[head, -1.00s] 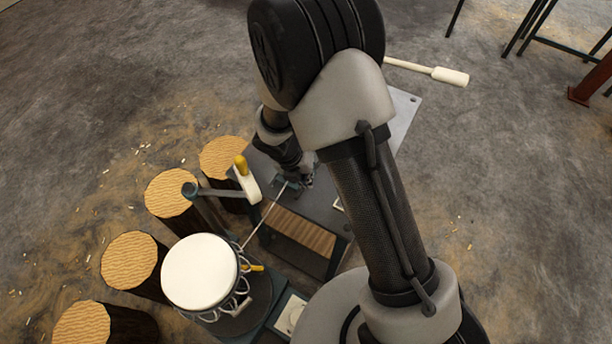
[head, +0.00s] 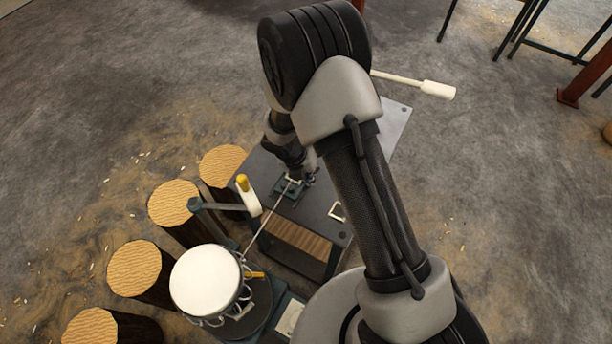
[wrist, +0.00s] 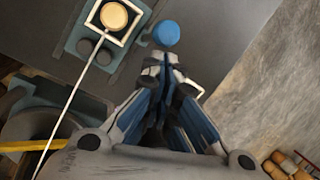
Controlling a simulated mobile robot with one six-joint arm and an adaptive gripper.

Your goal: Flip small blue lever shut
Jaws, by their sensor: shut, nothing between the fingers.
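The small blue lever shows in the wrist view as a round blue knob (wrist: 166,32), just beyond my fingertips. Its stem is mostly hidden behind the fingers, so I cannot tell its tilt or whether the fingers touch it. My gripper (wrist: 166,72) is shut and empty, its fingers drawn together below the knob in the picture. In the head view my gripper (head: 309,174) is low over the dark workbench (head: 320,208), beside a small teal fixture (head: 289,187). The lever cannot be made out there.
A white square frame around a tan knob (wrist: 115,16) is left of the lever, with a thin pale rod (wrist: 73,103) running from it. A white-topped drum (head: 205,279), a crank with yellow knob (head: 242,182) and several log stumps (head: 175,202) stand left. A white-handled bar (head: 438,90) juts out behind.

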